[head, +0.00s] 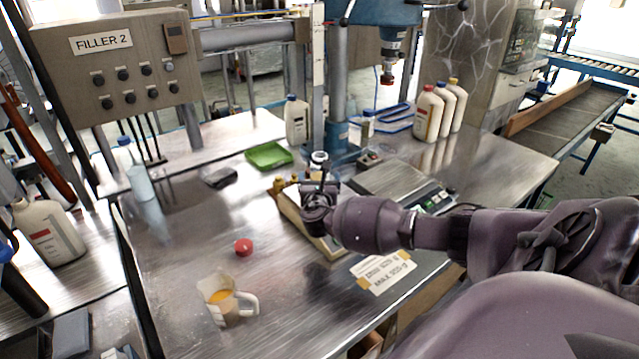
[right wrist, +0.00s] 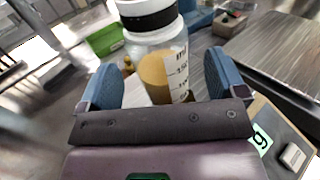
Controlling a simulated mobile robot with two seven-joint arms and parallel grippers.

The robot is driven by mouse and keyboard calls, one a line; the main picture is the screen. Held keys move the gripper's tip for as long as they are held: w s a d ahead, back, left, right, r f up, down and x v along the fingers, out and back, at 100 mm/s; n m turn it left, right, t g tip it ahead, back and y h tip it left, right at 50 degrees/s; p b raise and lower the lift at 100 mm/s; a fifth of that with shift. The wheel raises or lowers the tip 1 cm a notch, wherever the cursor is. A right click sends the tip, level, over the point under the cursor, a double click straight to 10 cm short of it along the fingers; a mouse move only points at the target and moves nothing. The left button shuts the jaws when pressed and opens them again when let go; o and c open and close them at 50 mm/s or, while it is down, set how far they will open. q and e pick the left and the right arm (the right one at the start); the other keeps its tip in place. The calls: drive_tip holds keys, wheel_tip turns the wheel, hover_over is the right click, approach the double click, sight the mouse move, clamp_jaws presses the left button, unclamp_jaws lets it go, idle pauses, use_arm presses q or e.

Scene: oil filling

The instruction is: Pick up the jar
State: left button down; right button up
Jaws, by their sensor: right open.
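The jar (right wrist: 155,48) is clear, with a black band and white top, amber contents and printed graduation marks. In the right wrist view it stands between and just beyond the blue fingertips of my right gripper (right wrist: 162,78), with gaps on both sides. In the head view, only the jar's pale top (head: 319,157) shows clearly, behind my right gripper (head: 320,188), which hides the rest. My right gripper is open and empty. My left gripper is not in view.
A scale (head: 395,184) lies right of the jar, and a green tray (head: 269,156) behind left. A red cap (head: 243,247) and a measuring jug (head: 226,301) with yellow liquid stand front left. Several white bottles stand farther back.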

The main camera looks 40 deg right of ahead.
drive_tip(key=shift+x, duration=1.4)
drive_tip(key=shift+c, duration=0.2)
drive_tip(key=c, duration=1)
drive_tip(key=shift+c, duration=0.2)
